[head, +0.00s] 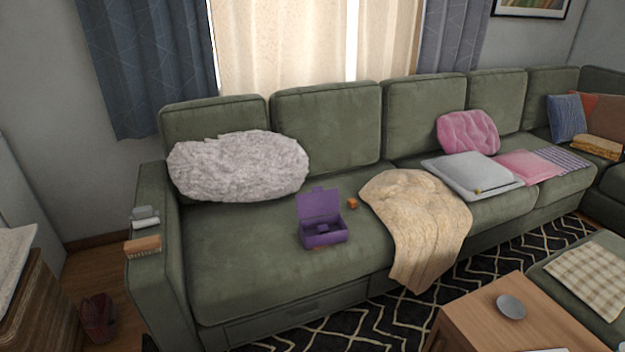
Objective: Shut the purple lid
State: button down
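A purple box (324,238) sits on the green sofa seat, left of the cream throw. Its purple lid (319,204) is hinged at the back and stands up, open, leaning slightly back. A small purple piece shows inside the box; I cannot tell what it is. My gripper is not in view.
A cream throw (417,225) drapes over the seat's front edge. A fluffy white pillow (238,166) leans behind to the left. The wooden table (470,335) stands front right.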

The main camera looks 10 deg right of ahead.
aim_at(318, 202)
jog(key=u, duration=0.25)
jog(key=i, duration=1.1)
jog(key=z, duration=0.4)
